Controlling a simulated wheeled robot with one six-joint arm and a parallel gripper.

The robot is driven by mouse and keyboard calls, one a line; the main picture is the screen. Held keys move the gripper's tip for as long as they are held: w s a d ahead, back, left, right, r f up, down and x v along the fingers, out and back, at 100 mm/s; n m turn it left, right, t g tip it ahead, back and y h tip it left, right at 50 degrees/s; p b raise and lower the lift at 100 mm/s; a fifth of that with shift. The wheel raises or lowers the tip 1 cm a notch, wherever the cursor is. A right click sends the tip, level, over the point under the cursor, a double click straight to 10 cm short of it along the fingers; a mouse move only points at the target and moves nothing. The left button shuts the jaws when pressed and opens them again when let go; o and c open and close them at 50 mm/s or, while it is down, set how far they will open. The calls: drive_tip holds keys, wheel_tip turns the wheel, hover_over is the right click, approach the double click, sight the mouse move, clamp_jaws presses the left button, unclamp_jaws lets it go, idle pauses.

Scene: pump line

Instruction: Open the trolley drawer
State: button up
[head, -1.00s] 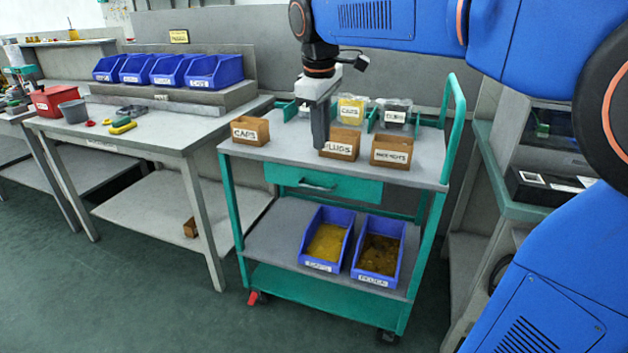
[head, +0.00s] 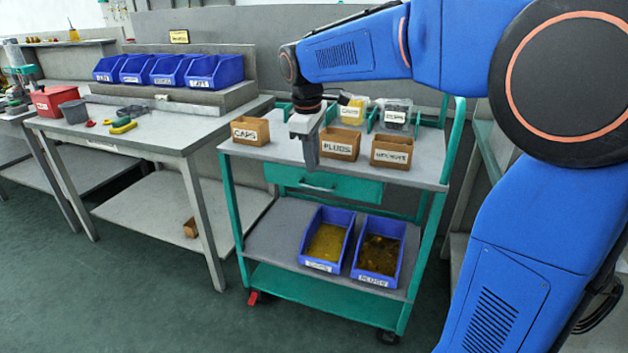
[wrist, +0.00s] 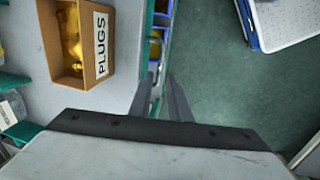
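The trolley (head: 235,152) is teal with grey shelves. Its teal drawer (head: 350,190) sits under the top shelf and looks shut, its front flush with the frame. A pale bar handle (head: 318,187) is on the drawer front. My gripper (head: 311,168) points down at the trolley's front edge, just above and slightly left of the handle. In the wrist view my gripper's (wrist: 162,82) two fingers are apart, at the trolley's front edge, with part of a pale bar showing between their tips. I cannot tell whether they touch it.
Wooden boxes for caps (head: 250,131), plugs (head: 340,144) and a third kind (head: 392,152) stand along the trolley top. Blue bins (head: 327,238) sit on the lower shelf. A workbench (head: 165,140) stands left. The floor in front is clear.

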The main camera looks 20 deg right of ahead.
sight(315, 187)
drive_tip(key=f, duration=0.4)
drive_tip(key=w+f, duration=0.1)
drive_tip(key=f, duration=0.2)
drive_tip(key=shift+d+f, duration=0.1)
drive_tip(key=shift+d, duration=0.3)
clamp_jaws()
